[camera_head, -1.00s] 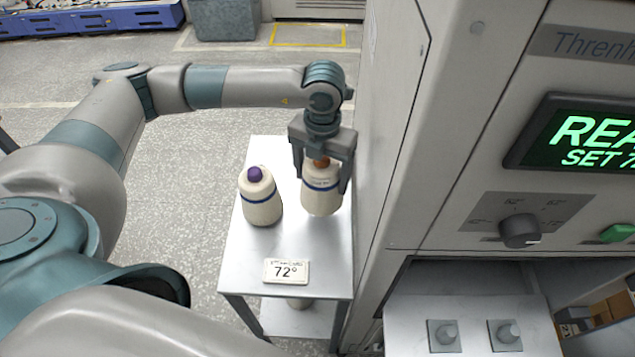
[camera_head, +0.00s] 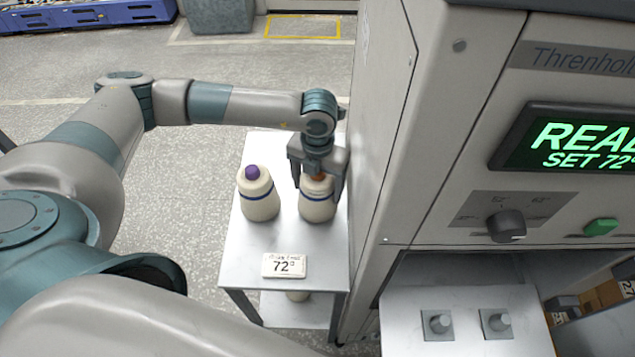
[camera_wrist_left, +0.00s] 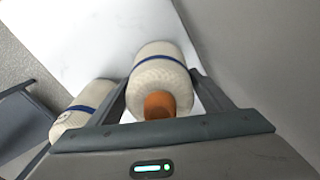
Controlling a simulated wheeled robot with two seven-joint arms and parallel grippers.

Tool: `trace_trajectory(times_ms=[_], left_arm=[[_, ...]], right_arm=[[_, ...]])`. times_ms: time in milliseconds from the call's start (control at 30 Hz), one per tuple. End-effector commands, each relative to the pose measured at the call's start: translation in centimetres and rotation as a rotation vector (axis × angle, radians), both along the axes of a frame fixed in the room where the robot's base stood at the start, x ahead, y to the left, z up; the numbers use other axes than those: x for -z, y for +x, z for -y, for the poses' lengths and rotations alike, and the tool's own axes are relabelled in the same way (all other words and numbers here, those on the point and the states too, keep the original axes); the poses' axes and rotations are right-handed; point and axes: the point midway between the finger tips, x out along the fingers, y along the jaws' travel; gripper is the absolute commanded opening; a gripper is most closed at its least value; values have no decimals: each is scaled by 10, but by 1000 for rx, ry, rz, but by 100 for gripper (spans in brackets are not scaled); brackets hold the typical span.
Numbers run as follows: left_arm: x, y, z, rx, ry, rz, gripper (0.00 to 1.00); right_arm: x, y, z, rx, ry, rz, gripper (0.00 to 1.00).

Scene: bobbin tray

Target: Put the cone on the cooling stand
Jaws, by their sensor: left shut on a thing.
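My left gripper (camera_head: 318,180) is shut on a cream cone (camera_head: 316,204) with an orange tip and a blue band. The cone is upright at the right side of a small metal stand (camera_head: 245,288). Its base looks at or very near the stand's top; I cannot tell if it touches. In the left wrist view the cone (camera_wrist_left: 163,80) sits between the fingers, orange tip toward the palm. A second cone (camera_head: 259,200) with a purple tip and blue band stands upright just left of it, apart from it. My right gripper is not in view.
A card (camera_head: 284,265) reading 72° lies at the stand's front. The tall machine (camera_head: 375,130) is close on the stand's right; its display (camera_head: 575,145) shows READY, SET 72°. Its lower bay has two empty pegs (camera_head: 438,324). Open floor is left of the stand.

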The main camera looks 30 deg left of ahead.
Motion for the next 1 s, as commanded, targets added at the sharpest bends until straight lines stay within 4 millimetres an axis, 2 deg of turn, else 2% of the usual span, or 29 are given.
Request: trace_trajectory(times_ms=[333, 367, 400, 433, 867, 1000], left_arm=[[4, 0, 0, 1, 0, 1, 41], [3, 0, 0, 1, 1, 0, 80], [2, 0, 0, 1, 1, 0, 90], [2, 0, 0, 1, 1, 0, 92], [-1, 0, 0, 0, 0, 1, 92], [-9, 1, 0, 0, -1, 3, 92]], right_arm=[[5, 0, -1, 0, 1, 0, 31], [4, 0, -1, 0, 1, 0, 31], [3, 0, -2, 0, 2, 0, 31], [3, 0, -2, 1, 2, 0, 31], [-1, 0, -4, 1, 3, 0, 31], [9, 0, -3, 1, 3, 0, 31]])
